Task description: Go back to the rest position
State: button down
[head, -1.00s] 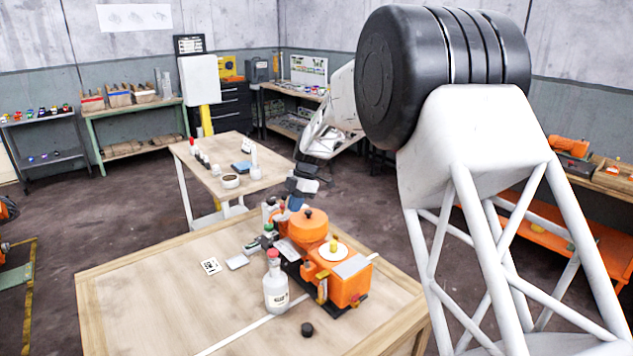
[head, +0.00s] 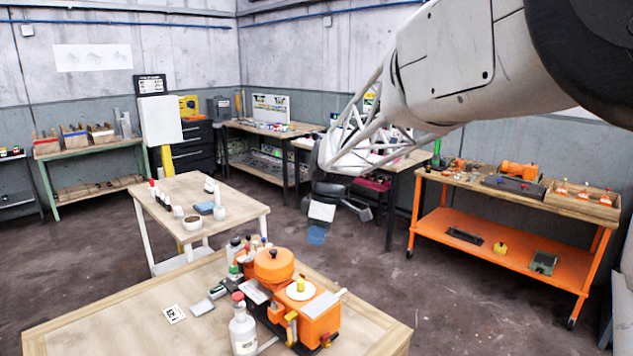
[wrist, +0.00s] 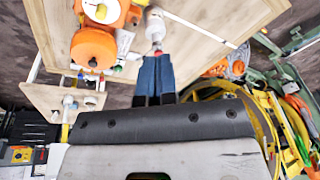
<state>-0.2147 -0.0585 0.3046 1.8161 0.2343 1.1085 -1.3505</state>
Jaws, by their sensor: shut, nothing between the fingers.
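My gripper (head: 316,235) hangs in the air in the head view, to the right of and beyond the orange machine (head: 273,266) on the near wooden table. Its two blue fingers are together and empty. In the wrist view my gripper (wrist: 156,60) also shows its blue fingers side by side with nothing between them. The orange machine (wrist: 94,48) is at upper left there. A white bottle with a red cap (wrist: 154,24) appears just past the fingertips; contact is not apparent. In the head view that bottle (head: 243,333) stands in front of the machine.
A smaller table (head: 237,195) with bottles and a roll stands behind the near table (head: 110,325). An orange workbench (head: 480,232) stands at right. A black-legged bench (head: 268,140) is along the back wall. Open floor lies between the near table and the orange workbench.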

jog(key=s+d+r+m+t+h, duration=0.1)
jog(key=s+d+r+m, duration=0.1)
jog(key=s+d+m, duration=0.45)
jog(key=s+d+r+m+t, duration=0.1)
jog(key=s+d, duration=0.3)
jog(key=s, duration=0.6)
jog(key=s+d+f+m, duration=0.1)
jog(key=s+d+m, duration=0.1)
jog(key=s, duration=0.4)
jog(key=s+d+f+m+t+h, duration=0.1)
jog(key=s+d+f+m, duration=0.1)
jog(key=s, duration=0.5)
jog(key=s+d+f+m, duration=0.1)
jog(key=s+d+m, duration=0.3)
jog(key=s+m, duration=0.1)
jog(key=shift+s+f, duration=0.15)
jog(key=shift+s, duration=0.7)
jog(key=shift+w+m, duration=0.1)
jog(key=shift+m, duration=0.15)
